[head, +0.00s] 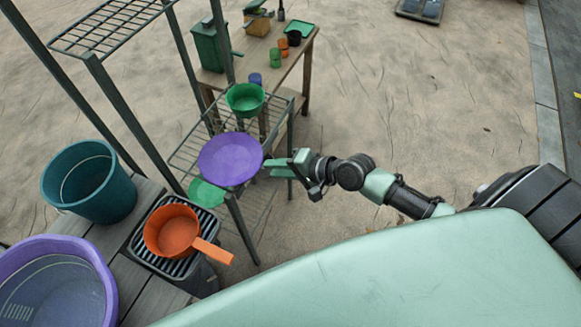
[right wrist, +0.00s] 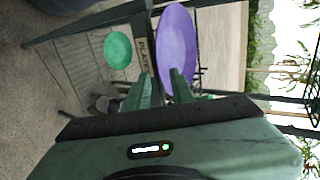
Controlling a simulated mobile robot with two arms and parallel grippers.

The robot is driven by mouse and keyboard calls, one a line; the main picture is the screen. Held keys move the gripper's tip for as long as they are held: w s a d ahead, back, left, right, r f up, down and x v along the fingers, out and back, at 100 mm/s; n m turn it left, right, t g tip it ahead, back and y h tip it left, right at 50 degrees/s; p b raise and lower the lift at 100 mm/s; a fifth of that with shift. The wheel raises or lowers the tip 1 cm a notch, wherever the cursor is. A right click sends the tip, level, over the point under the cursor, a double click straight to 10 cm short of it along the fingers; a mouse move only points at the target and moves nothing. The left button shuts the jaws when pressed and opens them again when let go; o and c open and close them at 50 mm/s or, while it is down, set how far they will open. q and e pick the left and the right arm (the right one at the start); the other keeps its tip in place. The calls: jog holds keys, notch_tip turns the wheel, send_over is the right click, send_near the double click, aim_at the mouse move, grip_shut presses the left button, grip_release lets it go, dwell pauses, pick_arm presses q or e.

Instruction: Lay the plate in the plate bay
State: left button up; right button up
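The purple plate (head: 230,159) is roughly level at the near edge of the wire shelf in the head view. My right gripper (head: 272,163) is at its right rim. In the right wrist view the plate (right wrist: 177,45) reaches back between the two fingers of my right gripper (right wrist: 163,85), which is shut on its rim. A strip lettered PLATE (right wrist: 143,50) marks the shelf's front edge, alongside and below the plate in that sideways view. Whether the plate touches the shelf is unclear. My left gripper is not in view.
A green bowl (head: 245,98) stands on the shelf behind the plate. A green round item (head: 207,193) sits lower, partly hidden by the plate. An orange pan (head: 173,232), teal bucket (head: 90,182) and purple basin (head: 57,283) stand at left. Rack posts stand close by.

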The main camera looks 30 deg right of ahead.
jog(key=v, duration=0.6)
jog(key=s+d+f+n+g+h, duration=0.1)
jog(key=s+d+f+h, duration=0.15)
jog(key=f, duration=0.55)
jog(key=s+d+f+n+h, duration=0.15)
jog(key=d+f, duration=0.25)
jog(key=f, duration=0.5)
jog(key=s+d+f+n+g+h, duration=0.1)
jog(key=s+d+f+h, duration=0.2)
jog(key=f, duration=0.5)
jog(key=s+a+f+n+g, duration=0.2)
jog(key=s+f+n, duration=0.1)
jog(key=s+f, duration=0.5)
jog(key=s+a+f+n+g, duration=0.2)
jog(key=s+f, duration=0.6)
jog(key=s, duration=0.6)
jog(key=shift+a+f+n+g, duration=0.2)
jog(key=shift+f+n+g, duration=0.25)
jog(key=shift+n, duration=0.7)
jog(key=s+a, duration=0.1)
jog(key=s, duration=0.1)
jog(key=s+a+f+n+g, duration=0.1)
jog(key=s, duration=0.1)
jog(key=s+a+n, duration=0.1)
jog(key=s, duration=0.1)
jog(key=shift+s+f, duration=0.1)
jog(key=shift+f, duration=0.25)
grip_shut()
jog(key=shift+d, duration=0.1)
